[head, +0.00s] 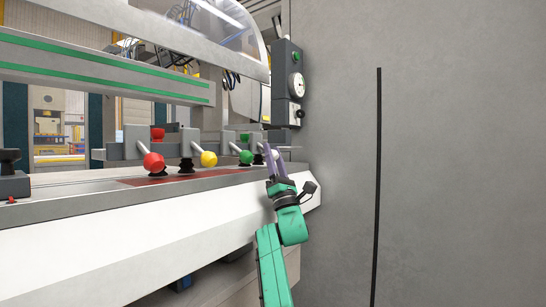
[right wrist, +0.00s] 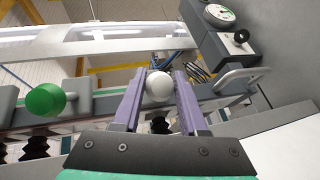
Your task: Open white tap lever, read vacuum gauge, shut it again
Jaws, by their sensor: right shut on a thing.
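The white tap lever's round knob (right wrist: 158,86) sits between the two purple fingers of my right gripper (right wrist: 157,92) in the right wrist view. The gripper is shut on it. In the head view my right gripper (head: 270,156) reaches up to the right end of the lever row, with the white knob (head: 275,154) partly hidden by a finger. The vacuum gauge (head: 297,85) is a white round dial on a dark grey box above; it also shows in the right wrist view (right wrist: 220,14). Its reading is too small to make out. My left gripper is not in view.
Levers with red (head: 153,161), yellow (head: 208,159) and green (head: 246,157) knobs stand to the left along the machine ledge. The green knob (right wrist: 45,99) is left of my fingers in the right wrist view. A plain grey wall (head: 440,150) stands close on the right.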

